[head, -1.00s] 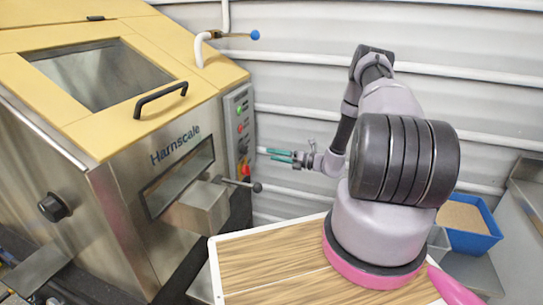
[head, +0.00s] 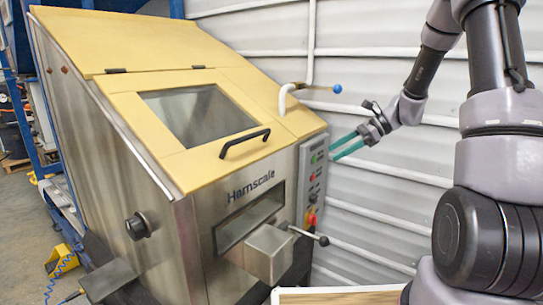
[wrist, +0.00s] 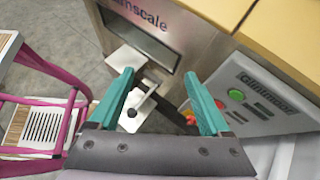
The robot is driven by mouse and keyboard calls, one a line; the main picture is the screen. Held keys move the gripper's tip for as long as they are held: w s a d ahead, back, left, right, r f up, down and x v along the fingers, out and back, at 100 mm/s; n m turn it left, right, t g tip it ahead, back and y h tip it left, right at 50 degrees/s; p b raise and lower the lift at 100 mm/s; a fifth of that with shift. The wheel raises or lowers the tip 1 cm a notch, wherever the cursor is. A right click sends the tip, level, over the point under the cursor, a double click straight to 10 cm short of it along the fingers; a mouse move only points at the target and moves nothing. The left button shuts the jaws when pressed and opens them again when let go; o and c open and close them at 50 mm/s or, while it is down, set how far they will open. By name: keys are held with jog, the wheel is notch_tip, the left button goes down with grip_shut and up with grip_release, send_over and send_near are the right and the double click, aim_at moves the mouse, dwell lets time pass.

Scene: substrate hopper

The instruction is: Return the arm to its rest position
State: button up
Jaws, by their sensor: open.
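My gripper (head: 345,145) is in the right half of the head view, in front of the pale ribbed wall and to the right of the hopper's control panel. Its two green fingers are apart with nothing between them. In the wrist view my gripper (wrist: 166,98) is also open and empty, with the hopper front beyond the fingertips. My arm comes down to it from the upper right of the head view and is bent. The steel hopper (head: 165,235) with its yellow lid stands at the left of the head view.
The control panel (head: 312,175) has buttons and a red knob near my gripper. A lever with a black ball (head: 322,240) sticks out below. A pipe with a blue-knobbed valve (head: 336,89) is above. The wooden top (head: 340,297) shows at the bottom edge.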

jog(key=s+d+r+n+t+h, duration=0.2)
jog(key=s+r+n, duration=0.5)
jog(key=s, duration=0.5)
jog(key=s+d+r+n+t+h, duration=0.2)
jog(key=s+r+n+t+h, duration=0.2)
jog(key=s+r+n+h, duration=0.3)
jog(key=s+r, duration=0.4)
jog(key=shift+s+r, duration=0.25)
jog(key=shift+s, duration=0.15)
dwell(0.6)
